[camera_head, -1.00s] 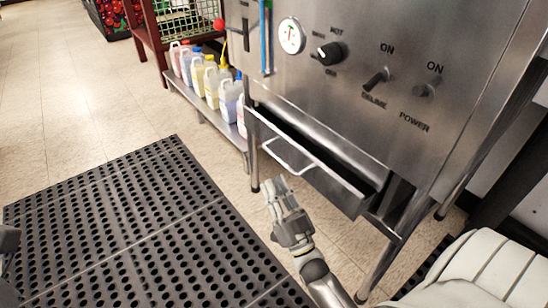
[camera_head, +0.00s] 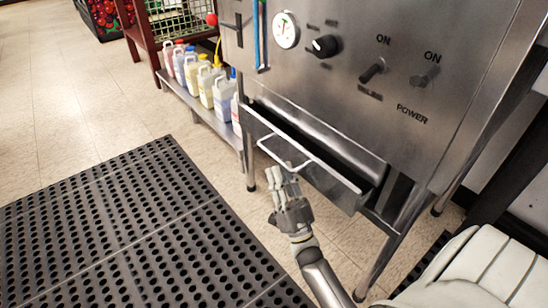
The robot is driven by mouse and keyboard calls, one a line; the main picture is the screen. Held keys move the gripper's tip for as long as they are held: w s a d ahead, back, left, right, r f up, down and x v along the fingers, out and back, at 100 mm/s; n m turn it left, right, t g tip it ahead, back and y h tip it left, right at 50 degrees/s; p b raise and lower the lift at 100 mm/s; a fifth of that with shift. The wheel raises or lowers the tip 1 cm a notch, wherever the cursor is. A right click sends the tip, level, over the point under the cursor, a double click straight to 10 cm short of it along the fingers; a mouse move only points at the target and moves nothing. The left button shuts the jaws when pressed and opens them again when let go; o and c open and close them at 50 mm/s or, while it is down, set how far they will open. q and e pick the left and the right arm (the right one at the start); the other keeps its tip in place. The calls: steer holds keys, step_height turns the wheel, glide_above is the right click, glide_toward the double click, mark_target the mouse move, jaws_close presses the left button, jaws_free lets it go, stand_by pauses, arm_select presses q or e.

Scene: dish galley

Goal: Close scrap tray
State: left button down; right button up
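The scrap tray (camera_head: 337,184) is a metal drawer under the front of the steel dish machine. It is pulled partly out, with a dark gap above its front. Its pale bar handle (camera_head: 310,160) runs along the front. My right gripper (camera_head: 284,174) is just in front of the tray, with its fingertips close to the left part of the handle. Whether the fingertips touch the handle is unclear. The fingers look close together, but their gap is hard to judge. My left gripper is not in view.
The dish machine (camera_head: 400,85) with dial and switches stands above the tray on metal legs. Several bottles (camera_head: 205,84) stand on a low shelf to the left. A black perforated mat (camera_head: 120,225) covers the floor in front. Pale floor tiles (camera_head: 70,110) are clear beyond it.

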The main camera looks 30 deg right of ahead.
mark_target(274, 155)
steer(key=x, duration=0.5)
steer(key=shift+b, duration=0.4)
jaws_close()
